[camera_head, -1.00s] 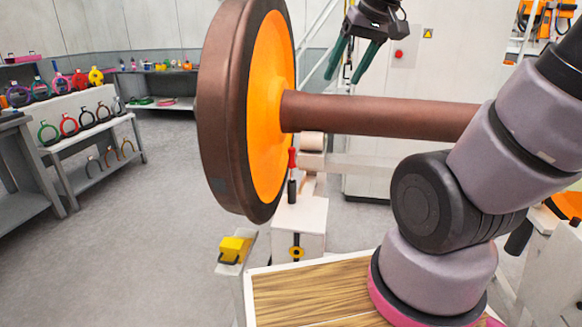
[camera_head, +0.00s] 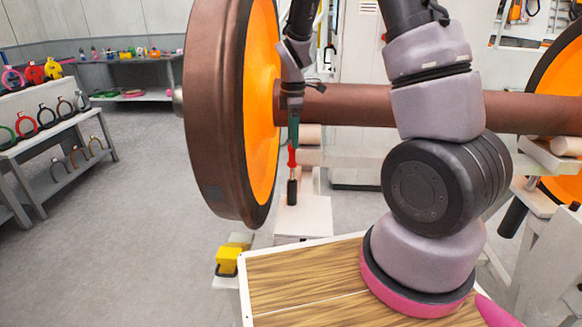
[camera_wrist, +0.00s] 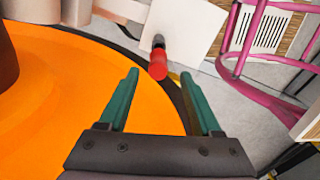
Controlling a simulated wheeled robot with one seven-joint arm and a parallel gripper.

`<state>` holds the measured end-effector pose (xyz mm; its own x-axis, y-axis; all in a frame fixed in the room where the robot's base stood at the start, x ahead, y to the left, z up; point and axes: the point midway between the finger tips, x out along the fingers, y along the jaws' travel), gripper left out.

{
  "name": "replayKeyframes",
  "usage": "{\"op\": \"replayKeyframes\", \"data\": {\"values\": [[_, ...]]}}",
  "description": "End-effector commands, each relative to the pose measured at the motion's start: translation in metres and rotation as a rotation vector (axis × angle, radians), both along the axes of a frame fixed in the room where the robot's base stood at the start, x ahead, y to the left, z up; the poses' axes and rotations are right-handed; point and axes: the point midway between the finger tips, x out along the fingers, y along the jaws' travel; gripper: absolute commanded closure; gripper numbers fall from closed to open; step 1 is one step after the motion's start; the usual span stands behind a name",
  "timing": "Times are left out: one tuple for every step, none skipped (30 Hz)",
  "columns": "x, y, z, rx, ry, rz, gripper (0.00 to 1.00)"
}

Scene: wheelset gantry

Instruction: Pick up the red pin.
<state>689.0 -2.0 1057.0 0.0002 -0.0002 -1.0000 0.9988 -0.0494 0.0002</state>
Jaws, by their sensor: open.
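The red pin (camera_head: 292,160) stands upright on the white block in the head view, close to the orange wheel face, with a black lower part. In the wrist view the red pin (camera_wrist: 158,66) shows end-on, beyond and between the green fingertips. My gripper (camera_wrist: 158,84) is open and empty, one finger on either side of the pin's line. In the head view my gripper (camera_head: 293,125) hangs in front of the axle, just above the pin. Whether the fingertips touch the pin is not clear.
The large wheel (camera_head: 215,110) with its orange face stands close left of my gripper. The brown axle (camera_head: 350,106) runs right from it. The white block (camera_head: 303,217) bears the pin. A yellow piece (camera_head: 228,260) sits low left. A pink frame (camera_wrist: 250,50) shows in the wrist view.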

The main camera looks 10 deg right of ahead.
Motion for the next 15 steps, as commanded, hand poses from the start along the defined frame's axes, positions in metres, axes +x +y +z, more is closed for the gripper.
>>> {"op": "replayKeyframes", "data": {"values": [[-0.001, 0.0, -0.01, -0.003, 0.005, 0.0, 0.35], [-0.002, -0.001, -0.015, -0.002, 0.005, -0.001, 0.35], [-0.002, 0.0, -0.021, -0.002, 0.005, -0.001, 0.35], [-0.001, 0.0, -0.026, -0.002, 0.005, -0.001, 0.35], [-0.001, 0.0, -0.029, -0.001, 0.005, -0.002, 0.35], [-0.001, 0.0, -0.034, -0.001, 0.003, -0.001, 0.35], [-0.001, 0.0, -0.036, -0.001, 0.003, -0.001, 0.35], [-0.001, 0.0, -0.038, -0.001, 0.003, -0.001, 0.35], [-0.001, 0.0, -0.04, -0.001, 0.002, -0.002, 0.35], [-0.001, 0.0, -0.042, 0.0, 0.002, -0.002, 0.35], [0.0, 0.0, -0.044, 0.0, 0.002, -0.002, 0.35], [0.0, 0.001, -0.048, -0.001, 0.002, -0.002, 0.35], [0.0, 0.001, -0.053, -0.001, 0.003, -0.002, 0.35], [0.0, 0.001, -0.057, -0.002, 0.004, -0.003, 0.35], [0.001, 0.001, -0.064, -0.002, 0.003, -0.002, 0.35]]}}
